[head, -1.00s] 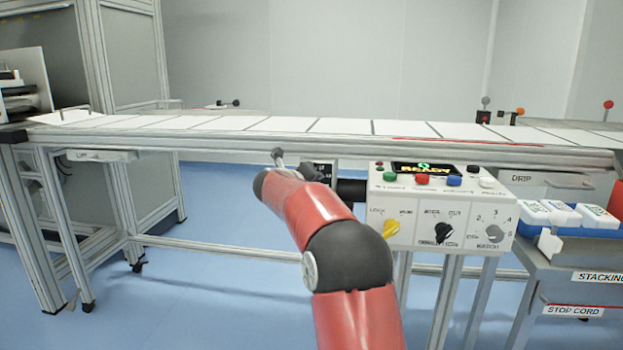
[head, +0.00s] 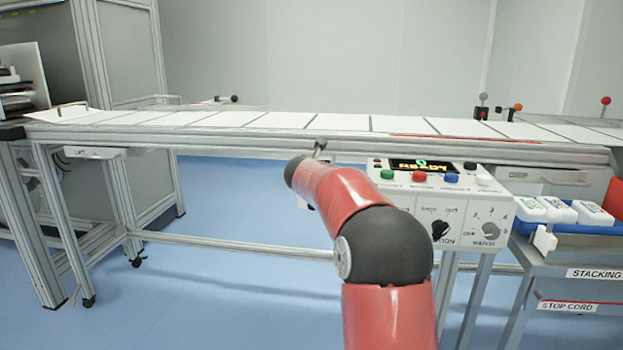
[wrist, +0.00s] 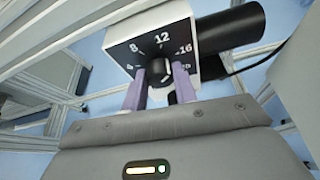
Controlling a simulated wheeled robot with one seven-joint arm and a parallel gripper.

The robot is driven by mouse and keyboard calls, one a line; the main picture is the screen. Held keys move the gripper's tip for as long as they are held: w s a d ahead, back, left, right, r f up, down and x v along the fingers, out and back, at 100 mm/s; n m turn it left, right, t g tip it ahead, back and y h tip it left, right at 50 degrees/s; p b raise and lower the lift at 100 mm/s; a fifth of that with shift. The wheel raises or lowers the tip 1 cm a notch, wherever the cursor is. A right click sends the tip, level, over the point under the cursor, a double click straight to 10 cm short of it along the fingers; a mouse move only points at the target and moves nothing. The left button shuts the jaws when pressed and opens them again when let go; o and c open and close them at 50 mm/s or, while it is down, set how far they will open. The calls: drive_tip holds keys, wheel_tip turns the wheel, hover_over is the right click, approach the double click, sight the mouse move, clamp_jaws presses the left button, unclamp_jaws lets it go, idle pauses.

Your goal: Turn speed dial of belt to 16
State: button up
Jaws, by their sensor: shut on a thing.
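The speed dial (wrist: 160,70) is a black knob on a small white-sided box with a black face (wrist: 180,42). The wrist view shows the numbers 8, 12 and 16 around it, with 12 at the top and 16 to the right. I cannot clearly read where its pointer stands. My gripper (wrist: 160,84) has its two purple fingers shut on the knob from either side. In the head view my red arm hides the gripper and the knob. The belt (head: 340,123), carrying white sheets, runs across above.
A control panel (head: 465,213) with coloured buttons, a "READY" display and knobs stands just right of my arm and is partly hidden by it. A black cylinder (wrist: 230,28) joins the dial box. A blue tray (head: 590,229) with white packs is at right. Open floor lies left.

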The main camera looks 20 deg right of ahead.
drive_tip(key=shift+s+d+f+m+t+y+b, duration=0.15)
drive_tip(key=shift+m+t+y+b, duration=0.2)
drive_tip(key=shift+m, duration=0.4)
drive_tip(key=shift+w+a+f+m+t+y+b, duration=0.2)
drive_tip(key=shift+m+y, duration=0.25)
drive_tip(key=shift+m, duration=0.3)
drive_tip(key=shift+r, duration=0.15)
drive_tip(key=o, duration=1)
drive_tip(key=shift+t, duration=0.25)
drive_tip(key=shift+r, duration=0.1)
drive_tip(key=v, duration=0.7)
drive_tip(key=shift+s+r, duration=0.15)
drive_tip(key=shift+s, duration=0.3)
